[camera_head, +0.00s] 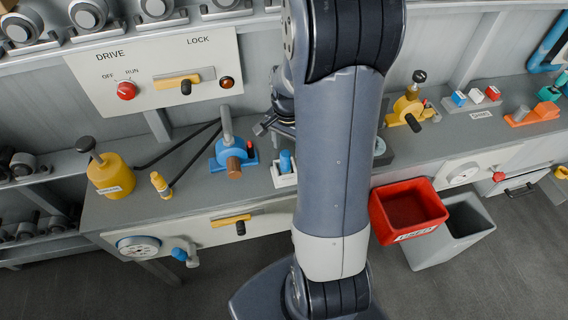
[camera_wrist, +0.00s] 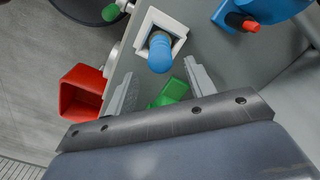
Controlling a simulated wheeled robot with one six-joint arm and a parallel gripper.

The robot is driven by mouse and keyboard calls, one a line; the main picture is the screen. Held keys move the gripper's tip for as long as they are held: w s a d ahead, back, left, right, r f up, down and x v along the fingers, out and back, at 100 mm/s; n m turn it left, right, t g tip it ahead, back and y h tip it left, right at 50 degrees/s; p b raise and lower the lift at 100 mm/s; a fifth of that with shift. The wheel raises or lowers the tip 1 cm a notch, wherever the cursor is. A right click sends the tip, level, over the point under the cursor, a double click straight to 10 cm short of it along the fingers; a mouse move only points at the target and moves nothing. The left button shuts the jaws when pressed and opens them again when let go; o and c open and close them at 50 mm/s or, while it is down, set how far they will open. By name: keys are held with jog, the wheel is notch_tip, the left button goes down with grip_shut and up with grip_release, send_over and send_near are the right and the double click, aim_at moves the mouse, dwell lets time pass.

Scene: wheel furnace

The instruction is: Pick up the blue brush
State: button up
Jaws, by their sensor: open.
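The blue brush (camera_wrist: 160,52) appears to be the rounded blue piece standing in a square white holder (camera_wrist: 177,22) on the grey bench. In the head view, the blue piece (camera_head: 285,161) and its white holder (camera_head: 285,181) show just left of my arm. My gripper (camera_wrist: 162,70) is open, with its two fingers apart in the wrist view. The blue piece shows beyond and between the fingertips; whether they touch it I cannot tell. In the head view my arm hides most of the gripper.
A green block (camera_wrist: 174,92) shows between the fingers. A blue clamp-like device (camera_head: 230,155) with a red knob (camera_wrist: 250,25) stands beside the holder. A red bin (camera_head: 408,208) hangs at the bench front, also in the wrist view (camera_wrist: 82,92). A yellow can (camera_head: 111,175) stands farther left.

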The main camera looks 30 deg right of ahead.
aim_at(285, 160)
jog(key=f, duration=0.1)
jog(key=f+p, duration=0.1)
jog(key=f, duration=0.1)
jog(key=a+f, duration=0.1)
jog(key=f, duration=0.1)
jog(key=shift+s, duration=0.15)
jog(key=shift+d+f, duration=0.1)
jog(key=shift+f, duration=0.5)
jog(key=c, duration=1.1)
